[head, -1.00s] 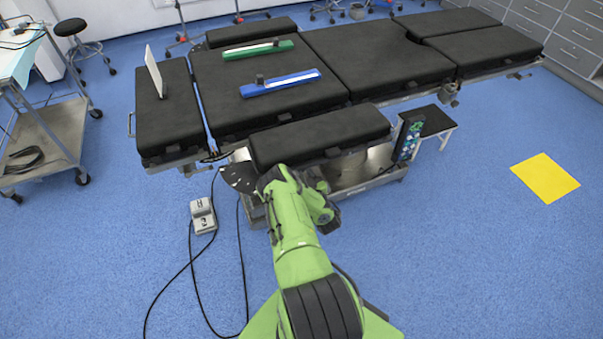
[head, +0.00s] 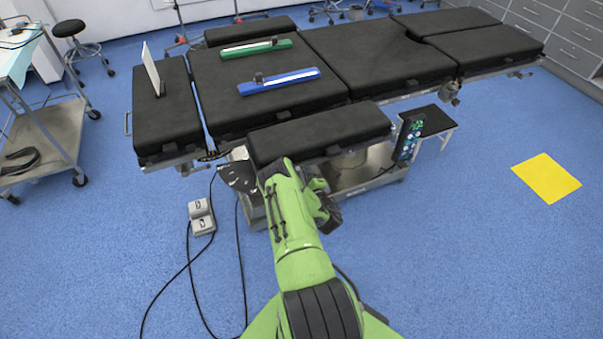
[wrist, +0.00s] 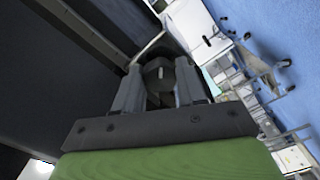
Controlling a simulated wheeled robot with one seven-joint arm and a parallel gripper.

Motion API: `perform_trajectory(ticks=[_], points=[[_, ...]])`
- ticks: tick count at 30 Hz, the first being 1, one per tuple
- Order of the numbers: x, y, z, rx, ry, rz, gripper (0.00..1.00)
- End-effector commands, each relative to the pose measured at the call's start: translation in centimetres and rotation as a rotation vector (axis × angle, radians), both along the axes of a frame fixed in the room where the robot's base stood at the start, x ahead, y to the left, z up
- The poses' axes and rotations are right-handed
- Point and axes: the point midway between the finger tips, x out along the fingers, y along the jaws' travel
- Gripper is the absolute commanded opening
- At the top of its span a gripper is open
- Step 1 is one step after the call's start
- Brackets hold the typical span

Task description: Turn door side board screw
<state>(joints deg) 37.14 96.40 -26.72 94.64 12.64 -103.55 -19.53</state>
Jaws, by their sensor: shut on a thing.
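The side board (head: 320,133) is a black padded board along the near long side of the operating table. In the head view my green arm reaches up to its near left edge, and my gripper is hidden there behind the arm. In the wrist view my gripper (wrist: 159,88) has its two grey fingers on either side of a dark knob-like screw (wrist: 158,72) and is shut on it. A dark padded surface (wrist: 60,80) fills the left of that view, close beside the fingers. The screw's far end is hidden.
The operating table (head: 385,55) carries a blue bar (head: 290,81), a green bar (head: 250,48) and an upright white panel (head: 152,70). A foot pedal (head: 201,216) with cables lies on the floor left of my arm. A cart (head: 45,135) stands far left. The right floor is open around a yellow square (head: 546,178).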

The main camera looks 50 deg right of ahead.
Motion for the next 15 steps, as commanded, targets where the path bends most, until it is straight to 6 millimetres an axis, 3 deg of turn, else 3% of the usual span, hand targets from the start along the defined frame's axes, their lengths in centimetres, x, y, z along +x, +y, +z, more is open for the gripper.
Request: perform_trajectory(ticks=[15], points=[[0.02,0.01,-0.03,-0.422,0.248,0.002,0.09]])
